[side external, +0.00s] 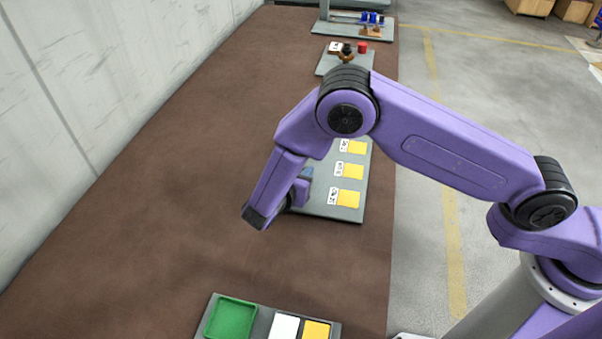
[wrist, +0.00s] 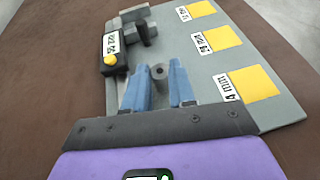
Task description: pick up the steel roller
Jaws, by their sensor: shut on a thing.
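In the wrist view, the steel roller (wrist: 159,72) is a small grey cylinder with a dark hole in its end. It sits between the two blue fingers of my gripper (wrist: 159,80), which are shut on it. The gripper is over the grey board (wrist: 190,60); I cannot tell whether the roller touches the board. In the side external view, my arm hides the roller and most of the gripper.
The grey board carries a measuring device (wrist: 113,50) with a display and yellow button, and labelled yellow squares (side external: 350,171). A green tray (side external: 231,319) and white and yellow pads stand at the front. Other boards stand at the back. Brown table is bare on the left.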

